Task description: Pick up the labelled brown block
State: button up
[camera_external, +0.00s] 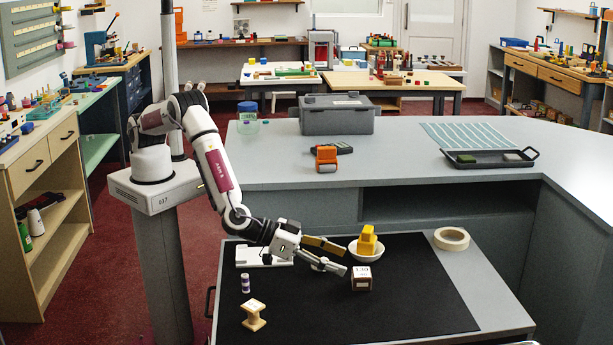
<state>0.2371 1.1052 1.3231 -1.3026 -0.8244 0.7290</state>
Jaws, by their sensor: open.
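The labelled brown block (361,279) stands on the black mat (410,300), with a white label with dark print on its top. My gripper (345,259) is just above and left of the block, with its fingers spread and pointing right. Nothing shows between the fingers. The block appears apart from the fingers, though the exact gap in depth cannot be told.
A white bowl (366,253) with yellow blocks (367,240) stands just behind the brown block. A tape roll (451,239) lies at the back right. A wooden spool (254,315) and a small purple-and-white cylinder (245,283) stand at left. The mat's right front is clear.

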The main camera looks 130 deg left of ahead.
aim_at(360, 272)
jog(key=shift+s+a+f+y, duration=0.15)
jog(key=shift+f, duration=0.3)
jog(key=shift+s+a+f+y, duration=0.1)
jog(key=shift+f+y, duration=0.05)
jog(key=shift+f, duration=0.25)
jog(key=shift+x, duration=1.3)
jog(key=shift+f, duration=0.1)
jog(key=shift+x, duration=2.6)
jog(key=c, duration=1.2)
